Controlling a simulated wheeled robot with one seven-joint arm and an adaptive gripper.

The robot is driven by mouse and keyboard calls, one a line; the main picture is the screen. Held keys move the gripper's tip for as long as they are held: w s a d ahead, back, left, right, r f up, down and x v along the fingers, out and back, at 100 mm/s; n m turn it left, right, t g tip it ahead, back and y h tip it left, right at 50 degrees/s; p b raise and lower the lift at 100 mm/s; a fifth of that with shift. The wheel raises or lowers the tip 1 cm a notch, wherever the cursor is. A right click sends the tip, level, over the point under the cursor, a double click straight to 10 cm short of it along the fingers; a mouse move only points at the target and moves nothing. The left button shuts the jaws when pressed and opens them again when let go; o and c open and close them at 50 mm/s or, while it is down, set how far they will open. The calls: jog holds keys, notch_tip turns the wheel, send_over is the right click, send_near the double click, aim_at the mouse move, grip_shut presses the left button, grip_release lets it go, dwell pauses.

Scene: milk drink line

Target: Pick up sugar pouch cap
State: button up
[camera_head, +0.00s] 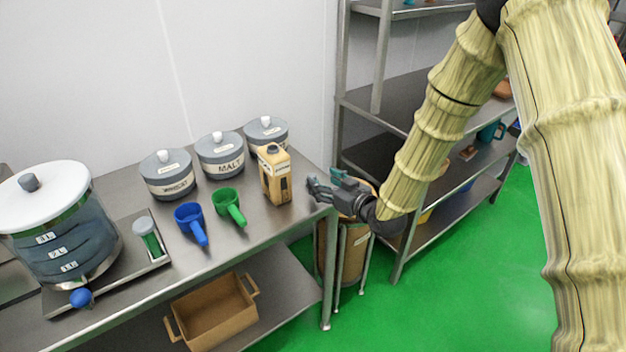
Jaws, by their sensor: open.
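A beige pouch-like container (274,180) with dark panels stands upright near the right end of the steel table. I take it for the sugar pouch, though its label is too small to read. A small dark cap (272,148) sits on its top. My gripper (316,188) is open and empty at the table's right end. It is to the right of the pouch, lower in the picture than the cap and apart from it. Its fingers point left toward the pouch.
Grey lidded canisters, one marked MALT (222,157), stand behind the pouch. A blue scoop (190,216) and a green scoop (225,199) lie left of it. A large clear dispenser (62,235) is far left. A brown bin (350,255) and shelving (395,90) are right.

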aim_at(315, 178)
jog(key=p+x, duration=0.1)
jog(key=x, duration=0.3)
jog(key=shift+w+a, duration=0.15)
jog(key=shift+a, duration=0.3)
jog(key=shift+w+a+f, duration=0.15)
jog(key=shift+w+a, duration=0.05)
jog(key=shift+w, duration=0.15)
jog(key=shift+c, duration=0.4)
jog(key=c, duration=0.7)
